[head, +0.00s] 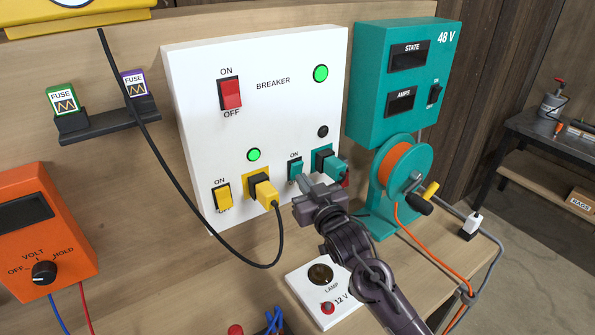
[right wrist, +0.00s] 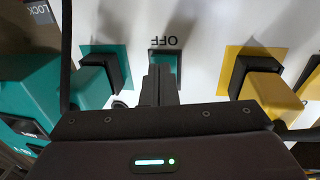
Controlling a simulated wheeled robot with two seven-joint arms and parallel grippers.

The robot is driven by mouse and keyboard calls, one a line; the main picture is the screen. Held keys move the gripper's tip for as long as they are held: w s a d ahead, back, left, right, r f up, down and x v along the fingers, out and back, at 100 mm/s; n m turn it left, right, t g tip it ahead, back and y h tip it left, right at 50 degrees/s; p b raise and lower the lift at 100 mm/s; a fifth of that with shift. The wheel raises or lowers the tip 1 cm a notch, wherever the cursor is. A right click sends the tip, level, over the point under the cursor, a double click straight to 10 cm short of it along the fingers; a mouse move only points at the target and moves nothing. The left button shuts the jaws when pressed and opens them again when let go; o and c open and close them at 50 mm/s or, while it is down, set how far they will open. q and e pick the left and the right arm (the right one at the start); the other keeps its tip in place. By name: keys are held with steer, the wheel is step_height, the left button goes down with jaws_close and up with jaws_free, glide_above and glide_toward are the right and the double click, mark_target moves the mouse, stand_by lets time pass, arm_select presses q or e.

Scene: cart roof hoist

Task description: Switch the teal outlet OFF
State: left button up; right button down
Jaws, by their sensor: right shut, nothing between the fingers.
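The teal switch (head: 295,170) sits on the white breaker panel (head: 270,130), left of the teal outlet with a teal plug (head: 325,161). The round lamp (head: 323,131) above that outlet is dark. My right gripper (head: 310,186) is shut and empty, just in front of the panel at the teal switch's lower end. In the right wrist view, which is upside down, the closed fingertips (right wrist: 159,72) overlap the teal switch (right wrist: 171,60) near the OFF label (right wrist: 164,41). I cannot tell whether they touch it. My left gripper is out of view.
A yellow switch (head: 223,196) and yellow plug (head: 262,188) with a black cable are left of the gripper, under a green lamp (head: 253,155). The red breaker switch (head: 230,93) is above. A teal cable reel (head: 402,170) and a white lamp box (head: 322,292) stand nearby.

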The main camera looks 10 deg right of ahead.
steer(key=s+d+r+p, duration=0.1)
steer(key=s+d+p, duration=0.1)
steer(key=s, duration=0.4)
steer(key=shift+s+d+p, duration=0.2)
steer(key=shift+s+p, duration=0.05)
steer(key=shift+p, duration=0.3)
